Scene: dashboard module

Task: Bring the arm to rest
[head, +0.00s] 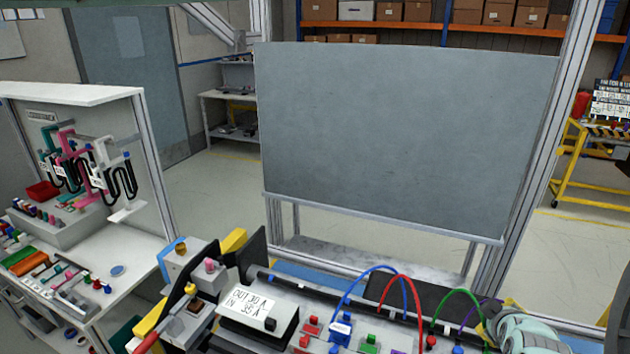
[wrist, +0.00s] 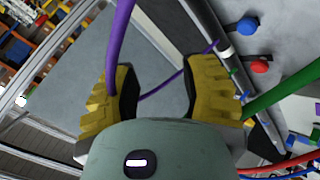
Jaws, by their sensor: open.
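My gripper (wrist: 168,80) is open in the wrist view, its two yellow-padded fingers well apart. A purple cable (wrist: 120,35) comes down from the top to the left finger, and a thinner stretch shows in the gap between the fingers. I cannot tell whether it touches the finger. In the head view my gripper (head: 498,308) is low at the right edge of the dashboard module (head: 290,297), close to the purple cable (head: 474,313). Its fingers are partly hidden there.
Blue (head: 345,292), red (head: 397,278) and green (head: 450,297) cables arch over the module near my gripper. A grey panel (head: 400,130) in a metal frame stands behind. A white bench (head: 120,250) with small parts is at left. Open floor (head: 215,200) lies between.

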